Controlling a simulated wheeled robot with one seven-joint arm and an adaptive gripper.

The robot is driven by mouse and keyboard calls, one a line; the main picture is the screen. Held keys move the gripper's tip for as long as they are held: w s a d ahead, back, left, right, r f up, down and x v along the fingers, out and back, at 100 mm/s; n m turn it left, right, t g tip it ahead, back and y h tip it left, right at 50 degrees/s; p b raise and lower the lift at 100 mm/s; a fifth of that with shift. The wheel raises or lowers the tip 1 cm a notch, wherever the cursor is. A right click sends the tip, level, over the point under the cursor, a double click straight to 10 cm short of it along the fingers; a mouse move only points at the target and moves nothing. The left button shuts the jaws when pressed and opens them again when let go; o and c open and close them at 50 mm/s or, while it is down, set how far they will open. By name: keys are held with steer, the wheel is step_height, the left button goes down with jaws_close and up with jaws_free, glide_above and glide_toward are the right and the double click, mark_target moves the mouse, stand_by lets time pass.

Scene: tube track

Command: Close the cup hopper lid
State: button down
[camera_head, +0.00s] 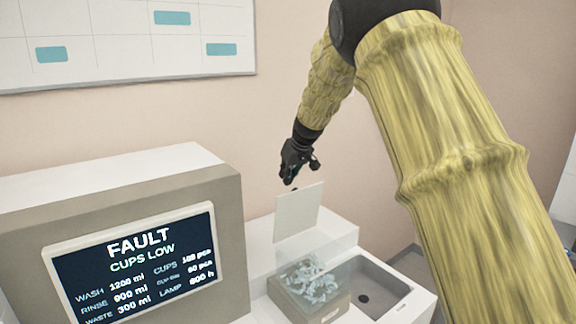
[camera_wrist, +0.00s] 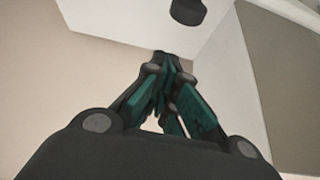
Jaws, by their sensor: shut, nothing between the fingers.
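The cup hopper lid (camera_head: 299,211) is a pale, thin square panel standing nearly upright at the back of the cup hopper (camera_head: 334,309). The hopper is a box with a beige rim and several small, pale, translucent cups (camera_head: 312,282) inside; its top is open. My gripper (camera_head: 290,182) is above and just behind the lid's top edge, pointing down. I cannot tell whether it touches the lid. In the wrist view my gripper (camera_wrist: 163,62) has its green-padded fingers drawn together with nothing between them.
A machine with a screen (camera_head: 135,265) reading "FAULT CUPS LOW" stands at left. A sink basin (camera_head: 378,298) lies right of the hopper in the white counter (camera_head: 330,235). A whiteboard (camera_head: 120,45) hangs on the wall. My arm spans the right side, above the counter.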

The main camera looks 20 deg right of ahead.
steer(key=shift+s+d+f+p, duration=0.25)
steer(key=shift+s, duration=0.45)
steer(key=shift+s+d+f+p, duration=0.2)
steer(key=shift+s+d, duration=0.05)
steer(key=shift+s, duration=0.45)
